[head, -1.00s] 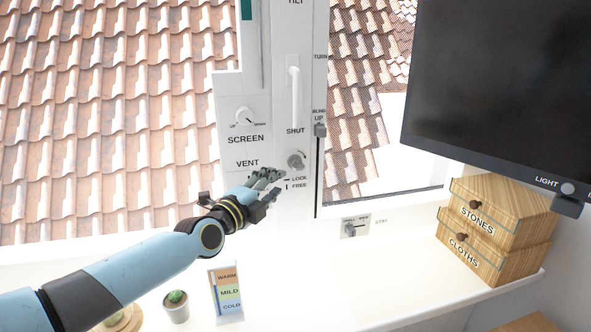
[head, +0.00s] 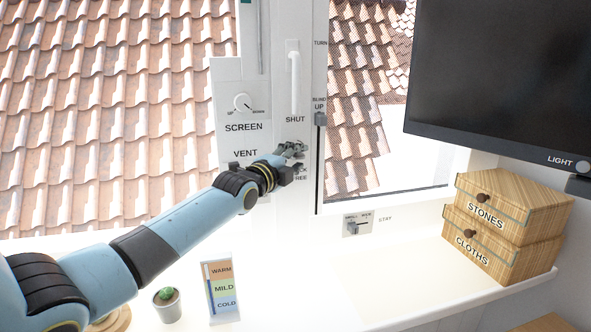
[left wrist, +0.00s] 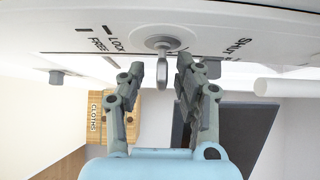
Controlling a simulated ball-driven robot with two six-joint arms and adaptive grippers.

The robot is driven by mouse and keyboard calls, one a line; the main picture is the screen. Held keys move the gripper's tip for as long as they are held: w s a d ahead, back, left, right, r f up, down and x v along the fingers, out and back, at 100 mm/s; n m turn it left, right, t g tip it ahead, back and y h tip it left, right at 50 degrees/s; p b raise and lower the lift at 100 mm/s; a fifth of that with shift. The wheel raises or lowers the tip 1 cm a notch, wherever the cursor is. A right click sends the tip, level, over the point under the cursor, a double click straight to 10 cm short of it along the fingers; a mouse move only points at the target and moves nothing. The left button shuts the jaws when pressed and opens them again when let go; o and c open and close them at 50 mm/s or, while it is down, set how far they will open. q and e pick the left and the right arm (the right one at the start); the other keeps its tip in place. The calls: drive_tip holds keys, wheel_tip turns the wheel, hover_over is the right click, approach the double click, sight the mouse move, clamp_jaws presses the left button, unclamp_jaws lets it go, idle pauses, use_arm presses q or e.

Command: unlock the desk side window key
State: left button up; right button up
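The window key is a small grey key in a round lock (left wrist: 160,42) on the white frame, beside the LOCK and FREE marks, in the left wrist view. Its flat bow (left wrist: 162,72) points out from the frame. My left gripper (left wrist: 161,76) is open, with one finger on each side of the key bow; gaps show on both sides. In the head view my left gripper (head: 290,153) is at the frame below the SHUT handle (head: 294,80) and covers the lock and part of the LOCK mark. My right gripper is not in view.
A SCREEN dial (head: 242,103) and a VENT control sit left of the lock. A blind slider (head: 320,119) is at the right. On the sill stand a cactus pot (head: 167,304), a WARM/MILD/COLD card (head: 222,289) and wooden boxes (head: 503,228). A dark monitor (head: 505,70) hangs right.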

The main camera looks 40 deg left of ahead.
use_arm(q)
drive_tip(key=shift+r, duration=0.1)
drive_tip(key=shift+c, duration=0.2)
clamp_jaws()
idle(0.4)
drive_tip(key=shift+w+n+t+p, duration=0.1)
drive_tip(key=shift+n+t+p, duration=0.25)
drive_tip(key=shift+n+t, duration=0.55)
drive_tip(key=shift+f+n+y, duration=0.3)
drive_tip(key=shift+n, duration=0.1)
drive_tip(key=n+y+b, duration=0.5)
drive_tip(key=n+b, duration=0.1)
drive_tip(key=n+y+b, duration=0.5)
drive_tip(key=n+b, duration=0.1)
drive_tip(key=n, duration=0.1)
drive_tip(key=n+y+b, duration=0.5)
drive_tip(key=n+b, duration=0.1)
drive_tip(key=n, duration=0.1)
drive_tip(key=shift+w+d+f, duration=0.25)
drive_tip(key=shift+f, duration=0.15)
drive_tip(key=shift+r+n+g+y+b, duration=0.2)
drive_tip(key=shift+n+g+y+b, duration=0.95)
drive_tip(key=shift+n+y, duration=0.85)
drive_tip(key=shift+n+h, duration=0.3)
drive_tip(key=shift+n, duration=0.1)
